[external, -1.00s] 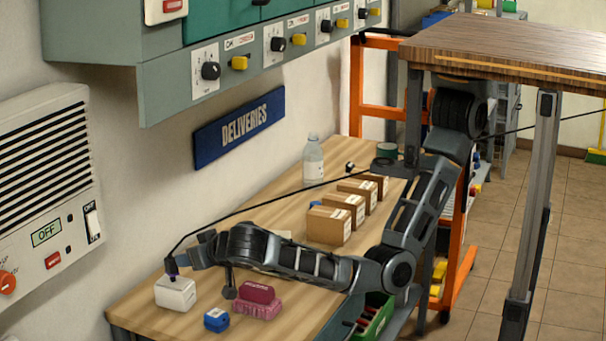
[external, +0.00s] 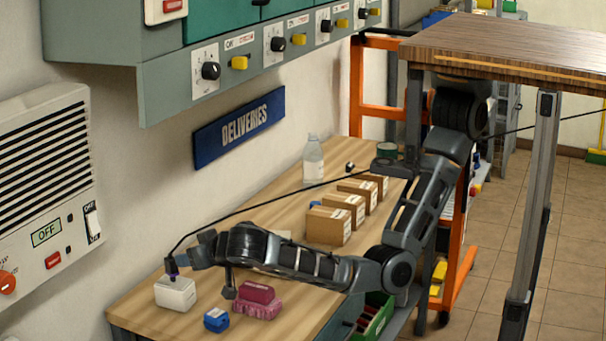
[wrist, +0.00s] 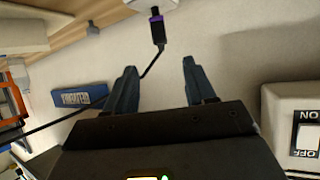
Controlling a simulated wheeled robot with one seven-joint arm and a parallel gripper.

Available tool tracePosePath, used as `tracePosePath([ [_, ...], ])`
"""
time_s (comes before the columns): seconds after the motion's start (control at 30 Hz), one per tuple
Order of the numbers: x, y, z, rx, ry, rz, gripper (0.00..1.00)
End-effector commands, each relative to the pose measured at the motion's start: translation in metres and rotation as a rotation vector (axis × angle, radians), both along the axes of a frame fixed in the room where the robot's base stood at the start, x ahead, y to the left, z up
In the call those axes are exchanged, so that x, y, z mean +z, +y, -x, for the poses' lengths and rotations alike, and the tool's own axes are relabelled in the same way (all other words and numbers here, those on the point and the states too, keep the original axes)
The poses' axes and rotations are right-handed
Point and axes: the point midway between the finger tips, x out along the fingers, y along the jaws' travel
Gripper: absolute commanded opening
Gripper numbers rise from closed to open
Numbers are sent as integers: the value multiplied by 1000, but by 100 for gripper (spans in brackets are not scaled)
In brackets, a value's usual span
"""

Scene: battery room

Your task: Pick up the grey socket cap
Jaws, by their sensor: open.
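A small grey piece with a thin stem and rounded foot (external: 229,291) stands on the bench beside the pink brush; it may be the grey socket cap, but I cannot tell for sure. A similar small grey piece (wrist: 92,28) shows at the upper left in the wrist view. My gripper (wrist: 159,66) is open, with nothing between its fingers. In the external view it is near the bench's front left, by a white box (external: 175,294). A dark plug with a purple band (wrist: 157,28) on a black cable lies beyond the fingertips, close to the white box.
A pink brush (external: 258,300) and a blue block (external: 216,320) sit right of the white box. Cardboard boxes (external: 328,226) and a bottle (external: 313,160) stand farther back. A wall heater (external: 45,185) and the deliveries sign (external: 240,125) are on the left. The black cable crosses above the bench.

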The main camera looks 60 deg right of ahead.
Motion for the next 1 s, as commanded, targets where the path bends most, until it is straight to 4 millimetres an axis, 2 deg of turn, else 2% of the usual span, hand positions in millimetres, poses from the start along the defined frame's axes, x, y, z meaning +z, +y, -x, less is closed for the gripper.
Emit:
tracePosePath([
  [0.1,0,0,0,0,0,0,55],
  [0.2,0,0,0,0,0,0,62],
  [0.4,1,1,-1,3,-2,0,62],
  [0.53,16,17,-13,78,-52,5,62],
  [0.67,64,61,-41,280,-208,40,62],
  [0.8,140,120,-59,553,-471,142,62],
  [0.9,191,158,-56,725,-677,247,62],
  [1.0,234,189,-42,876,-894,379,62],
])
